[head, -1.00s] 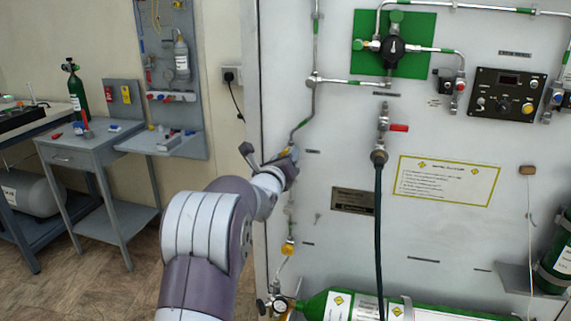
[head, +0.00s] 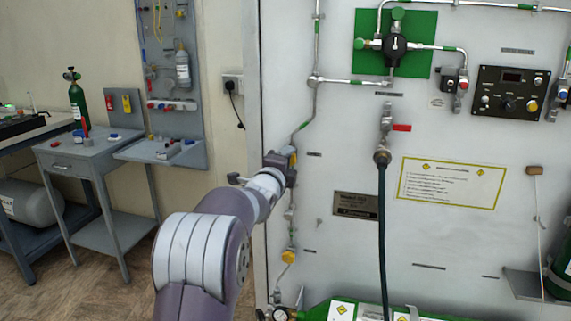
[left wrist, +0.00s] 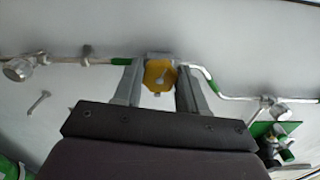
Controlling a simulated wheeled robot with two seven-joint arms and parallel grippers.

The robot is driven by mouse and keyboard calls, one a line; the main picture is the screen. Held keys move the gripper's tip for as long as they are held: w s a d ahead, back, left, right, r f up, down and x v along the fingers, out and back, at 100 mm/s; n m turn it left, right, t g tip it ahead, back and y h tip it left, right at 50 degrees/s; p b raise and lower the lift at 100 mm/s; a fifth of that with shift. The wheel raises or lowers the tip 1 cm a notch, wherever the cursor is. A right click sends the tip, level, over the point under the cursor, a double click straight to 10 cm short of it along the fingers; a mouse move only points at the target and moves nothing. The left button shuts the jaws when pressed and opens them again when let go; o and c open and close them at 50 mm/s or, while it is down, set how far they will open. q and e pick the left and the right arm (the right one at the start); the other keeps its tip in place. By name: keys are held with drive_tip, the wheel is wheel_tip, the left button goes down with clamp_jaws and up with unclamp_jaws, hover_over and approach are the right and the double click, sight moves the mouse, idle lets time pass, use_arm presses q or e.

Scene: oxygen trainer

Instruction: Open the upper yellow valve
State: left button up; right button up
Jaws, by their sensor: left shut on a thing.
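The upper yellow valve (head: 293,154) sits on the thin pipe near the panel's left edge, mostly hidden behind my gripper in the head view. In the left wrist view its yellow knob (left wrist: 160,73) shows between the two grey fingers, with a small grey piece at its middle. My left gripper (head: 287,160) is at the panel and shut on this knob; its fingers also show in the left wrist view (left wrist: 156,88). A lower yellow valve (head: 288,256) sits further down the same line, free of the gripper. My right gripper is not in view.
A black regulator (head: 395,48) on a green plate is above right. A red-handled valve (head: 401,128) with a black hose (head: 381,230) is right of my gripper. A green cylinder (head: 345,309) lies below. A grey side table (head: 70,150) stands at left.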

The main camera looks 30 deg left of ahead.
use_arm(q)
drive_tip(key=n+p, duration=0.1)
drive_tip(key=n, duration=0.6)
drive_tip(key=n+p, duration=0.2)
drive_tip(key=n, duration=0.5)
drive_tip(key=n+p, duration=0.2)
drive_tip(key=n, duration=0.6)
drive_tip(key=shift+d+f, duration=0.2)
drive_tip(key=shift+f, duration=0.1)
drive_tip(key=shift+n, duration=0.3)
drive_tip(key=o, duration=1.1)
drive_tip(key=shift+c, duration=0.2)
drive_tip(key=v, duration=1.2)
drive_tip(key=shift+s, duration=0.3)
